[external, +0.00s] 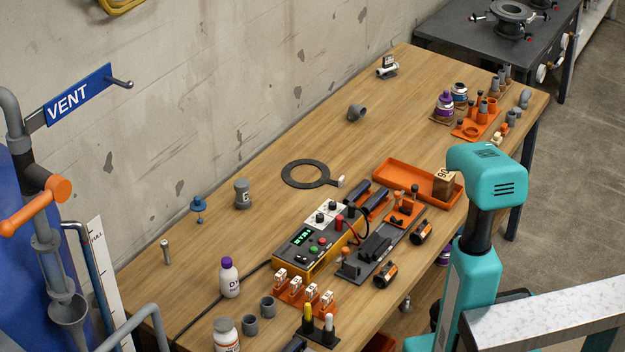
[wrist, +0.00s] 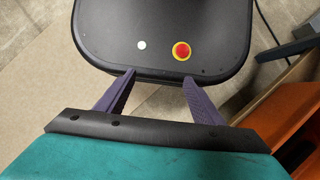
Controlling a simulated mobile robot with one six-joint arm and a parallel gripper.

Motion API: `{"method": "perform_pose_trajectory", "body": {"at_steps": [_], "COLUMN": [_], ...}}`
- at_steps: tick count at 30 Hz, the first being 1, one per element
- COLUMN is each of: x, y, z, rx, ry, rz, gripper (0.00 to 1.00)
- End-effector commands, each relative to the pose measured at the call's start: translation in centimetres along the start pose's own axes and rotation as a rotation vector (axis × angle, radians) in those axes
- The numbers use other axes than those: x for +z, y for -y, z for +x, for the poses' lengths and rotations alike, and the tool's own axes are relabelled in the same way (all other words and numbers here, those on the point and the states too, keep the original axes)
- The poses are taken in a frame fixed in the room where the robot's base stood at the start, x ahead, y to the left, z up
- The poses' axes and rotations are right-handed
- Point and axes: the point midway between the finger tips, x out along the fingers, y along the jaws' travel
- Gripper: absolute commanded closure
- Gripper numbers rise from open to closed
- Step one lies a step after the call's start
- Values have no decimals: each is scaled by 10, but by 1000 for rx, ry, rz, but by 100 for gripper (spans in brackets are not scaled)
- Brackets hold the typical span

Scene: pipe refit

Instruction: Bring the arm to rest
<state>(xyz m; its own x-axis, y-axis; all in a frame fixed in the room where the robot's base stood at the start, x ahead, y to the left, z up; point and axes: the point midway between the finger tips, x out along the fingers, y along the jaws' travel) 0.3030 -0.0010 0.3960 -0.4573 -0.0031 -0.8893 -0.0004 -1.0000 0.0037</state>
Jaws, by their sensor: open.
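My arm (external: 487,180) is teal and stands folded at the right, in front of the workbench in the external view. Its upper link reaches up to an elbow above the bench's front edge. My gripper (wrist: 160,78) shows in the wrist view with two purple fingers spread apart and nothing between them. The fingers point toward my black base top, which carries a red button on a yellow ring and a small white button. In the external view the gripper is hidden.
A pale speckled surface (external: 540,318) lies at lower right. In the wrist view an orange edge (wrist: 285,115) is close at right.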

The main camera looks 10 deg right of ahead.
Motion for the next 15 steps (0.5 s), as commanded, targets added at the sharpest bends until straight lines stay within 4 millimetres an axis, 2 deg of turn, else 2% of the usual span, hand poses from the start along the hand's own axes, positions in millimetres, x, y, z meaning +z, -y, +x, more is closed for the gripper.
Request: {"method": "perform_pose_trajectory", "body": {"at_steps": [1,15], "x": [5,36], "y": [0,0], "z": [-10,-71], "rx": [-1,-2], "ry": [0,0], "rz": [0,-2], "gripper": [39,39]}}
